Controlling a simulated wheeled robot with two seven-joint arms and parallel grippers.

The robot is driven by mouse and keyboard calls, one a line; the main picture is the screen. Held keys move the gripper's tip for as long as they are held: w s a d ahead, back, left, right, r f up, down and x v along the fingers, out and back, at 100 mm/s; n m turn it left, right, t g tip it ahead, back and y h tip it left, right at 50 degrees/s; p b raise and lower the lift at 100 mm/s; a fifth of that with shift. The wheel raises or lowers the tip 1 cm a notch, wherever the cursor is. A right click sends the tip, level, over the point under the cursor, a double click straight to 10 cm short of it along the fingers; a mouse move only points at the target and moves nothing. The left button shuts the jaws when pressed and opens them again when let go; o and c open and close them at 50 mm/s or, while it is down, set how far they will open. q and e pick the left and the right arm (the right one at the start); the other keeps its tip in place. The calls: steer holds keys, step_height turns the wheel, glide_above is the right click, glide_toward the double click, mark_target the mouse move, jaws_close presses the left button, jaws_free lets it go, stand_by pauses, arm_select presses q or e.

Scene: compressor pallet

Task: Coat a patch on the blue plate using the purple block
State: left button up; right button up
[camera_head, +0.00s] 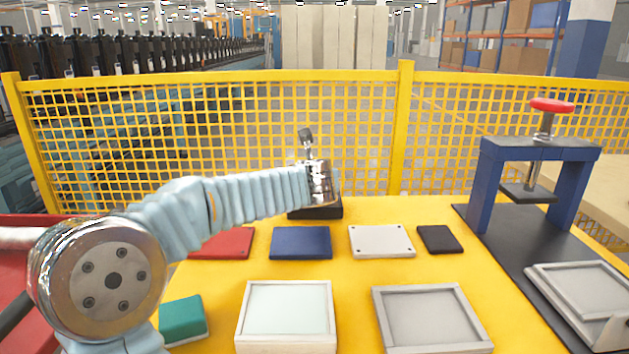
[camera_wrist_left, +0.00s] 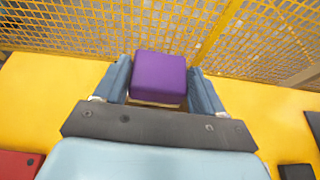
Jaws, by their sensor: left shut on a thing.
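The purple block (camera_wrist_left: 159,74) sits between the fingers of my left gripper (camera_wrist_left: 160,80) in the left wrist view, with a pale strip along its near lower edge. The gripper is shut on it. In the head view the block is hidden behind my left arm's end. The blue plate (camera_head: 301,243) lies flat on the yellow table, in front of my left wrist and right of a red plate (camera_head: 222,243). The wrist view does not show the blue plate. My right gripper is in neither view.
A white plate (camera_head: 381,241) and a black pad (camera_head: 439,239) lie to the right. A pale framed tray (camera_head: 329,312), a grey tray (camera_head: 470,318) and a green block (camera_head: 182,320) are nearer. A blue press (camera_head: 485,184) stands right. A yellow mesh fence (camera_head: 403,130) runs behind.

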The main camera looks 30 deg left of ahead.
arm_select(q)
step_height(320, 180, up, 3)
steer(key=shift+r+p, duration=0.1)
steer(key=shift+p, duration=1)
steer(key=shift+r+p, duration=0.4)
steer(key=shift+r, duration=0.5)
